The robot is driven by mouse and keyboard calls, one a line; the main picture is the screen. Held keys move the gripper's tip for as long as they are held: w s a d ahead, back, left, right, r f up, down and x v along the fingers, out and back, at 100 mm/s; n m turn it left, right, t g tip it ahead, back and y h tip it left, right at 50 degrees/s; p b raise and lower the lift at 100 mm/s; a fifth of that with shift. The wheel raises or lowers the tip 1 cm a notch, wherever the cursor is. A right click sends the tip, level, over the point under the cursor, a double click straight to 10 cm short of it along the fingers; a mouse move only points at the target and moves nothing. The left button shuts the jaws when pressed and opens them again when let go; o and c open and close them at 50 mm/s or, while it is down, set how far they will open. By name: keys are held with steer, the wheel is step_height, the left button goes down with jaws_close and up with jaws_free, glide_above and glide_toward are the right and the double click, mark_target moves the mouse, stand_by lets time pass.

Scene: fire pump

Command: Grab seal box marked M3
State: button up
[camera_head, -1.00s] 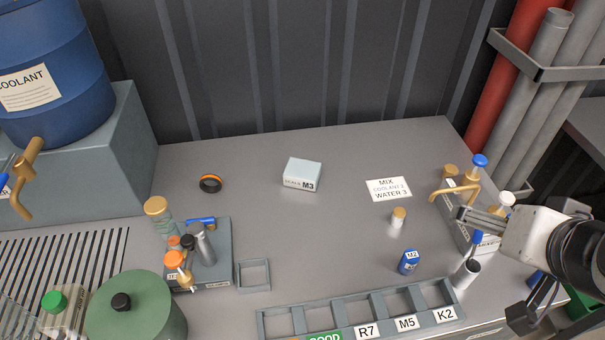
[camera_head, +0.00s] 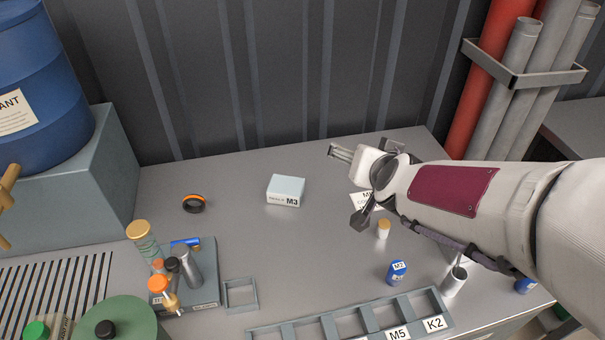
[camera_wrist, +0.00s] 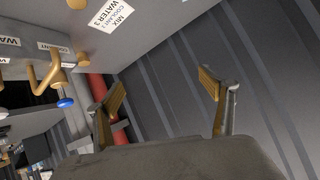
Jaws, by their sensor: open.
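The seal box marked M3 (camera_head: 286,190) is a small pale grey-blue box with a white label. It sits upright on the grey bench top in the middle of the head view. My gripper (camera_head: 336,152) is to the right of the box and above the bench, toward the back wall, apart from the box. In the wrist view my gripper (camera_wrist: 165,95) shows its two fingers spread with nothing between them. The wrist view does not show the box.
A black-orange ring (camera_head: 194,204) lies left of the box. A MIX card (camera_head: 362,201), partly hidden by my arm, and a gold-capped vial (camera_head: 384,229) lie to the right. A slotted rack (camera_head: 350,322) stands in front. The bench around the box is clear.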

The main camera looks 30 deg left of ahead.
steer(key=a+f+t, duration=0.2)
steer(key=a+f, duration=0.6)
steer(key=a, duration=0.4)
steer(key=t+h, duration=0.2)
glide_toward(285, 188)
steer(key=w, duration=0.1)
steer(key=w+f, duration=0.1)
steer(key=w, duration=0.1)
steer(key=shift+w+a+f+n, duration=0.15)
steer(key=shift+a+n, duration=0.1)
steer(key=shift+n, duration=0.05)
steer(key=shift+x, duration=1.35)
steer(key=shift+a+f, duration=0.1)
steer(key=shift+g, duration=0.3)
steer(key=shift+a+x, duration=0.2)
steer(key=shift+x, duration=2.3)
steer(key=shift+r, duration=0.2)
steer(key=c, duration=1.3)
